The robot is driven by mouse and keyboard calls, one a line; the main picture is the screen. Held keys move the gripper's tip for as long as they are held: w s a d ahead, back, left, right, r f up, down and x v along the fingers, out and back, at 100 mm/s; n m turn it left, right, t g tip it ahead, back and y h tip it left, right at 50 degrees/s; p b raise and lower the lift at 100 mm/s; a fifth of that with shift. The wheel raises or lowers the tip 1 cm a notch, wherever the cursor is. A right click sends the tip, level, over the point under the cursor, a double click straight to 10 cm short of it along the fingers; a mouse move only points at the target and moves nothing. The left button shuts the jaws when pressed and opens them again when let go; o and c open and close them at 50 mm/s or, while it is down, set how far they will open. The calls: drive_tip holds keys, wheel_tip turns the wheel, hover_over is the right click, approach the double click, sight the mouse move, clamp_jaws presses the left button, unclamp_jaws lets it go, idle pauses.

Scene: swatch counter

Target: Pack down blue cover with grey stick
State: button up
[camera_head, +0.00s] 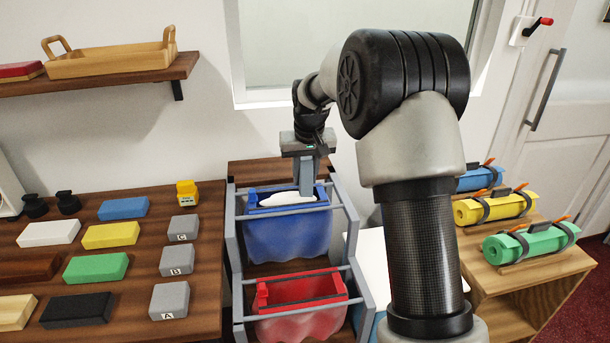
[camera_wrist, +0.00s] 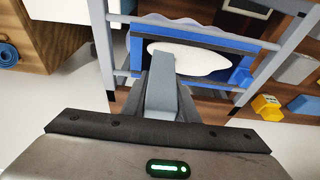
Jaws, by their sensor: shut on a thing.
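My gripper (camera_head: 308,158) is above the blue bag-like holder (camera_head: 290,235) on the upper tier of the grey rack. It is shut on a grey stick (camera_wrist: 160,85), which points down towards the holder. The stick's far end overlaps a white oval thing (camera_wrist: 195,58) in the holder's opening in the wrist view; I cannot tell whether they touch. The white thing (camera_head: 282,199) also shows in the head view. The blue rim (camera_wrist: 232,75) surrounds the opening. The gripper's fingers partly hide the stick.
A red holder (camera_head: 300,290) hangs on the lower tier of the grey rack (camera_head: 355,235). Coloured blocks and lettered grey blocks cover the left table (camera_head: 140,265). Blue, yellow and green rolls (camera_head: 530,243) lie on the right stand. A shelf (camera_head: 95,72) is at upper left.

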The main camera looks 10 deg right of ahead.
drive_tip(key=shift+r+p, duration=4.2)
drive_tip(key=shift+r, duration=1.4)
